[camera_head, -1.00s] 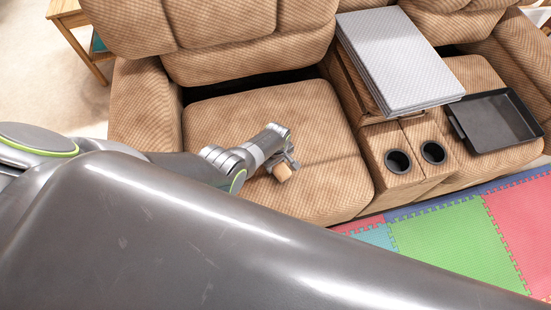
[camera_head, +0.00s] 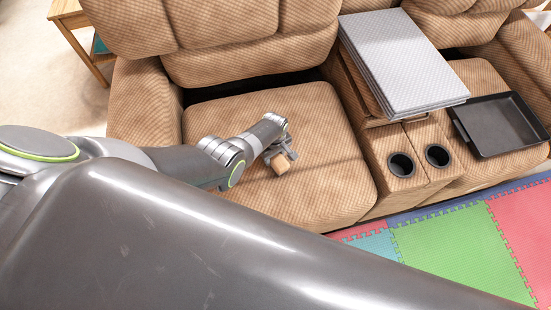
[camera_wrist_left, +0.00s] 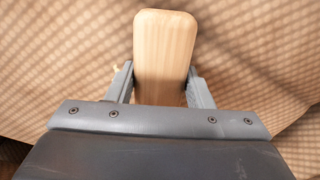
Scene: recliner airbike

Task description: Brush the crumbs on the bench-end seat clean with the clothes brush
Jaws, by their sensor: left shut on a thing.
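My left gripper (camera_head: 283,151) is over the middle of the brown checked bench-end seat (camera_head: 225,108). It is shut on the clothes brush (camera_head: 280,164), whose pale wooden back shows below the fingers. In the left wrist view the brush (camera_wrist_left: 165,55) sits between both fingers of the gripper (camera_wrist_left: 163,92), with the seat fabric (camera_wrist_left: 60,50) behind it. The bristles are hidden, and I cannot tell whether they touch the seat. I cannot make out any crumbs; my arm covers part of the seat's left front. My right gripper is not in view.
A console with two cup holders (camera_head: 400,165) borders the seat on the right, with a stack of grey folded sheets (camera_head: 400,60) on it. A black tray (camera_head: 497,125) lies on the far right seat. Foam mats (camera_head: 450,250) cover the floor in front.

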